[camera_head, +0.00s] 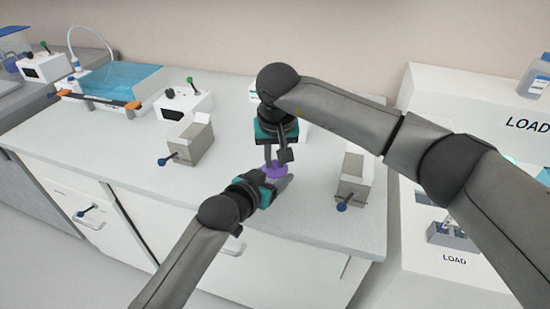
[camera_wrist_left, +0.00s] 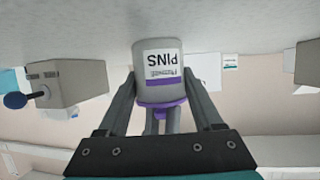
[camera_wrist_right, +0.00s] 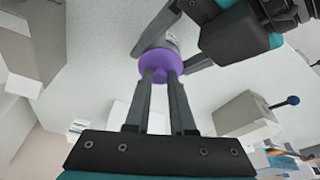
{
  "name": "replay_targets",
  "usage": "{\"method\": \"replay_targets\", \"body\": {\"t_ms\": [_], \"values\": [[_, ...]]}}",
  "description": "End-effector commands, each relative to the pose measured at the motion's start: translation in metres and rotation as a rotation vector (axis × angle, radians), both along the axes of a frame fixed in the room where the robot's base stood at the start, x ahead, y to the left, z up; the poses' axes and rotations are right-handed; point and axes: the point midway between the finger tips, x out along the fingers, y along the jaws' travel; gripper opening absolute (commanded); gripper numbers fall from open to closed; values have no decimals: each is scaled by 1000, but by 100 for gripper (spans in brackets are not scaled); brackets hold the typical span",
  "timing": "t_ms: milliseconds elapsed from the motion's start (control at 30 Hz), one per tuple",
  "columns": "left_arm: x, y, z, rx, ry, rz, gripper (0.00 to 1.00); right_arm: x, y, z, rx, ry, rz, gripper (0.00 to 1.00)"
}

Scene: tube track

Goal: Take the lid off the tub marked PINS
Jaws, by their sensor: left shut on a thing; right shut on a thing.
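The tub marked PINS (camera_wrist_left: 160,62) is pale with a white and purple label. It appears upside down in the left wrist view, whose picture is inverted. My left gripper (camera_head: 279,184) is shut around the tub's body, one finger on each side. The purple lid (camera_wrist_right: 156,66) is at the top of the tub; I cannot tell whether a gap separates them. My right gripper (camera_head: 273,163) points down from above and is shut on the lid's knob, its fingertips together at the lid's middle. In the head view the lid (camera_head: 277,172) shows between the grippers, and the tub is mostly hidden.
A grey box with a blue knob (camera_head: 190,142) stands to the left, another (camera_head: 353,180) to the right. A small white device (camera_head: 184,103) and a blue-topped tank (camera_head: 115,84) stand farther back. The counter's front left (camera_head: 120,165) is clear. A white LOAD station (camera_head: 470,90) is at right.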

Motion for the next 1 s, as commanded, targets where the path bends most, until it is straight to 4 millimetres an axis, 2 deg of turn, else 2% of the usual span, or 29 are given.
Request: {"method": "replay_targets", "body": {"t_ms": [533,1000], "values": [[0,0,-1,2,2,1,0,0,0,1,0,-1,0,0],[0,1,-1,2,2,1,0,0,0,16,0,-1,-1,0]]}}
